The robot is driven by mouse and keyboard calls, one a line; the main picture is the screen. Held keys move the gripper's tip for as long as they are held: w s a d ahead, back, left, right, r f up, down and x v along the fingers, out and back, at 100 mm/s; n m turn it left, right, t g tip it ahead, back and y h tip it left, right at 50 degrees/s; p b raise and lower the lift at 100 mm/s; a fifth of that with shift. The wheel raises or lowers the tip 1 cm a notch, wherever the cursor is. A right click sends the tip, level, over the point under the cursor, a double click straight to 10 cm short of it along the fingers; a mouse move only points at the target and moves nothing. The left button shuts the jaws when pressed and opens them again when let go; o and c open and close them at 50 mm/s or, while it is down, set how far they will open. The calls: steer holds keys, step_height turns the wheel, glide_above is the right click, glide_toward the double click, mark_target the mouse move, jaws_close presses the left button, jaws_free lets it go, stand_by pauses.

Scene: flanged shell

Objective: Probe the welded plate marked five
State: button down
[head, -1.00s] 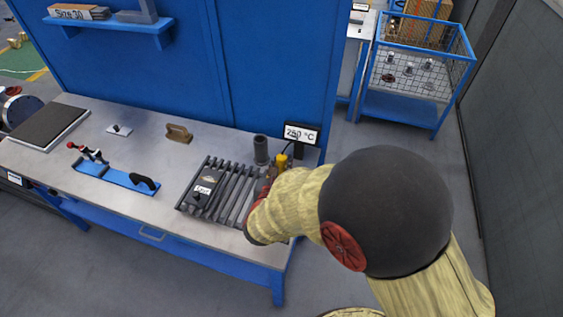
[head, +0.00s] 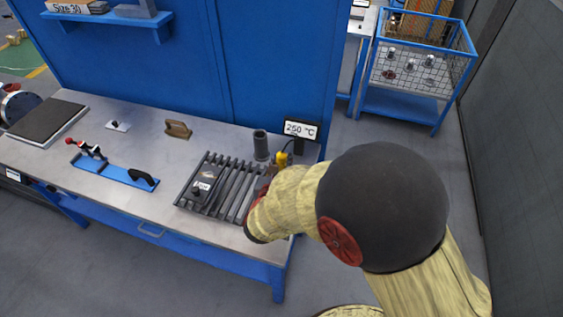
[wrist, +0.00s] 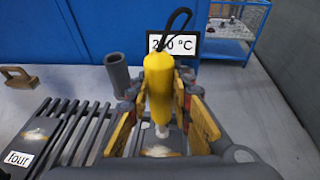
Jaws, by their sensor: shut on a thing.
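My gripper (wrist: 162,110) is shut on a yellow probe (wrist: 158,82) with a black cable looped at its top. The probe stands roughly upright, and its yellow top also shows in the head view (head: 282,159). Its pale tip points down at a dark plate with a bright weld patch (wrist: 160,150), directly below my gripper; I cannot tell if they touch. No number shows on this plate, as my gripper hides part of it. A second welded plate (wrist: 36,136), marked "four", lies on the slatted rack (head: 224,178) to the left.
A dark upright cylinder (head: 261,145) stands behind the rack, beside a display (head: 300,130) reading about 250 °C. A brown handled block (head: 178,129) and a blue fixture with clamps (head: 115,172) are further left. A wire basket (head: 420,70) stands beyond the bench.

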mark_target(282, 153)
steer(key=shift+f+b, duration=0.4)
steer(key=shift+f, duration=0.1)
steer(key=shift+r, duration=0.15)
stand_by(1.0)
steer(key=shift+r+p, duration=2.45)
steer(key=shift+r, duration=0.95)
